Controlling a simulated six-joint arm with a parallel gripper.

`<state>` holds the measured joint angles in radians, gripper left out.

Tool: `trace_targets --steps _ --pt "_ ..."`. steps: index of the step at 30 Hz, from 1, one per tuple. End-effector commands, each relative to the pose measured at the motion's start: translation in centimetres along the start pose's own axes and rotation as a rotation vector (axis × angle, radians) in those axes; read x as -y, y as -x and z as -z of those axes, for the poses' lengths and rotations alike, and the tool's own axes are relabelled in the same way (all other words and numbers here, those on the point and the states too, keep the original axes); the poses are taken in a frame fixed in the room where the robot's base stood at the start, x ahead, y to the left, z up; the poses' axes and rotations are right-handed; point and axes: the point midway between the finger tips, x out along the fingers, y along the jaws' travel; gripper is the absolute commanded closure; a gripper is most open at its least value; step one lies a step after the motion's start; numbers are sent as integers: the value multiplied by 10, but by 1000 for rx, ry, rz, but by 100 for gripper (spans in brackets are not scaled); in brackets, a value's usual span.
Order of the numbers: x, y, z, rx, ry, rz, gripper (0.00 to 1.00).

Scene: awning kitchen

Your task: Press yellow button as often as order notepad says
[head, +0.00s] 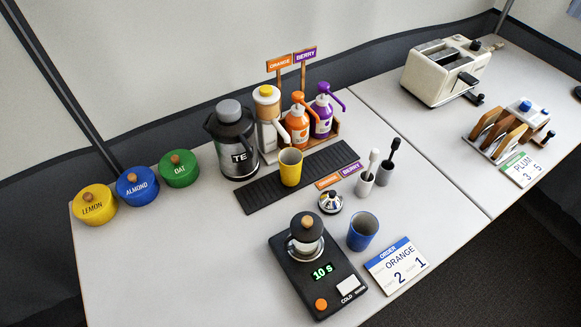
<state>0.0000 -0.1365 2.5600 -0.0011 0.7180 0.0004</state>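The order notepad (397,266) lies at the front right of the near table. It reads ORDER, ORANGE, 2 and 1; the small grey print beside the numbers is too small to read. A yellow round top (266,93) sits on a tall pale dispenser (268,125) at the back, beside the black TE flask. I cannot tell for certain that this top is the yellow button. The other yellow things are the LEMON pot (95,208) at far left and a yellow cup (290,167) on the black ribbed mat. My gripper is not in view.
Orange (297,128) and purple (321,117) pump bottles stand right of the dispenser. The TE flask (232,150) is at its left. A black device (318,272) showing 10 s, a bell (331,202) and a blue cup (363,231) stand in front. The front left is clear.

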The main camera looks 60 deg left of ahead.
Motion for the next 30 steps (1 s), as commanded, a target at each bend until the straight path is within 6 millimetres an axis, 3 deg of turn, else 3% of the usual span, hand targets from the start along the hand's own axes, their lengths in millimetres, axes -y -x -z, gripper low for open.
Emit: trace_targets --steps 5,9,30 --pt "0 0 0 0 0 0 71" --pt "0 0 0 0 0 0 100" --pt "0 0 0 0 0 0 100"
